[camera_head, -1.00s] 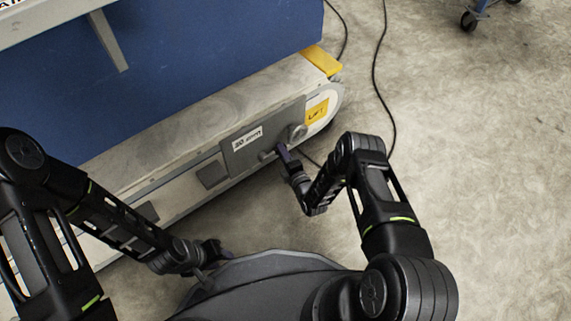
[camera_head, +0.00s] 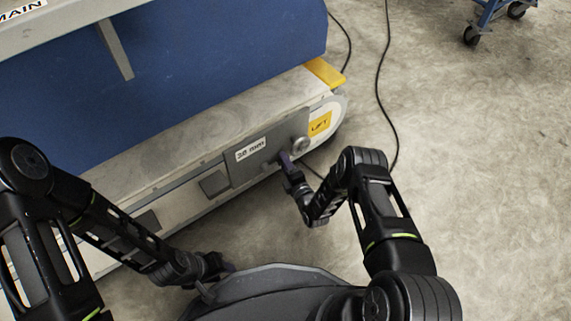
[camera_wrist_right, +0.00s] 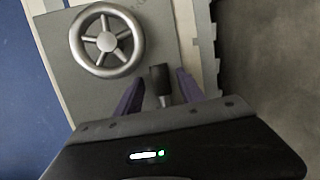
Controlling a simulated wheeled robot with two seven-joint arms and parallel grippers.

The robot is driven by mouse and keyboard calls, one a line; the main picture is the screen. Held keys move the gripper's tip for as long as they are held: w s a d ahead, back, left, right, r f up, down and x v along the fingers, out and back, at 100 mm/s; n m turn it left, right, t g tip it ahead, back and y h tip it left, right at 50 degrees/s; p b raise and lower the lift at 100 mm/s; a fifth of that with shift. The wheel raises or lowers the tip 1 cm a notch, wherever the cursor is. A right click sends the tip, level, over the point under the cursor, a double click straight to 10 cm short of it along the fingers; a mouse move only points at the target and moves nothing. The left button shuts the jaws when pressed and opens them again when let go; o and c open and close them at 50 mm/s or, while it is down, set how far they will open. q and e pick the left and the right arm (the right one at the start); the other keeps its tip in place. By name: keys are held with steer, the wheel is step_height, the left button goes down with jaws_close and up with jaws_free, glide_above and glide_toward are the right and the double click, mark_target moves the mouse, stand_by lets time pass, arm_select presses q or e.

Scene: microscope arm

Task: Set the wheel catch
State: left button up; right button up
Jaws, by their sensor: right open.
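The silver spoked wheel (camera_wrist_right: 107,40) sits on a grey plate (camera_wrist_right: 72,78) in the right wrist view; it also shows in the head view (camera_head: 300,144). Beside it, a short catch lever with a black grip (camera_wrist_right: 159,78) stands out from the plate. My right gripper (camera_wrist_right: 160,88) is open, its purple fingers on either side of the lever with visible gaps. In the head view my right gripper (camera_head: 286,160) is at the plate, just below the wheel, and mostly hides the lever. My left gripper (camera_head: 224,266) hangs low near my base; its jaws are unclear.
A long pale base (camera_head: 180,145) with a blue body (camera_head: 200,60) carries the plate. A yellow label (camera_head: 320,124) is right of the wheel. A black cable (camera_head: 380,90) lies on the floor. A blue wheeled cart (camera_head: 490,12) stands far right; the floor between is mostly clear.

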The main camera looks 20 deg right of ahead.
steer(key=p+v, duration=0.4)
steer(key=v, duration=0.4)
steer(key=shift+p, duration=0.4)
steer(key=shift+f, duration=0.1)
